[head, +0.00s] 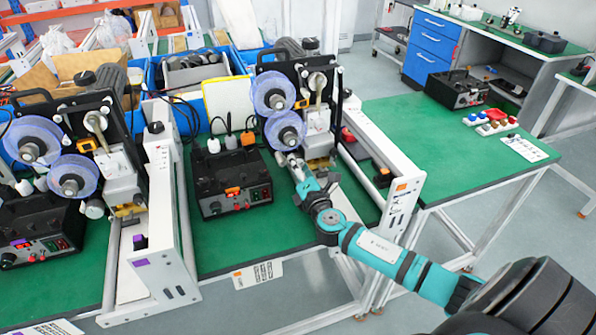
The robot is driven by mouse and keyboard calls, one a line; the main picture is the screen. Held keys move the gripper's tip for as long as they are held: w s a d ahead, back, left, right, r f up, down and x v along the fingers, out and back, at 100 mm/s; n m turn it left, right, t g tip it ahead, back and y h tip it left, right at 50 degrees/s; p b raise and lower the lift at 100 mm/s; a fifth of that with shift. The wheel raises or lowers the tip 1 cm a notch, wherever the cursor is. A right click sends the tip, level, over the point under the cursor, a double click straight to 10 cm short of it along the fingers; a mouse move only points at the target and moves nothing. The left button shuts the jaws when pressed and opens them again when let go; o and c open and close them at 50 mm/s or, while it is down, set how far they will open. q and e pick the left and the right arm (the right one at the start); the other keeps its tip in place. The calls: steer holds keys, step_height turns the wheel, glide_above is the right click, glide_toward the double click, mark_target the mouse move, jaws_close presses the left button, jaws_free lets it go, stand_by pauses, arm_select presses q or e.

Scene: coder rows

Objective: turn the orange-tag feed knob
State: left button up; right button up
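The orange-tag machine stands in the middle, with two clear blue reels (284,130) on a black plate. An orange tag (402,186) is on the end of its white side rail. A small dark knob-like part (382,177) sits on the rail beside this tag. The black control box (230,180) left of the machine also carries an orange tag (232,191) and small front controls. I cannot tell which part is the feed knob. My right gripper (287,158) is just below the lower reel, at the machine's front. Its fingers are too small to read, and contact is unclear. My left gripper is out of view.
A similar machine (70,160) with a purple tag (140,262) stands at the left. Its white rail (165,210) borders the control box. Blue bins (190,75) stand behind.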

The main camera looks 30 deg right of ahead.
steer(key=shift+m+b, duration=1.6)
steer(key=shift+m, duration=3.4)
steer(key=o, duration=1.2)
steer(key=shift+c, duration=0.2)
steer(key=shift+r, duration=0.1)
steer(key=v, duration=1.2)
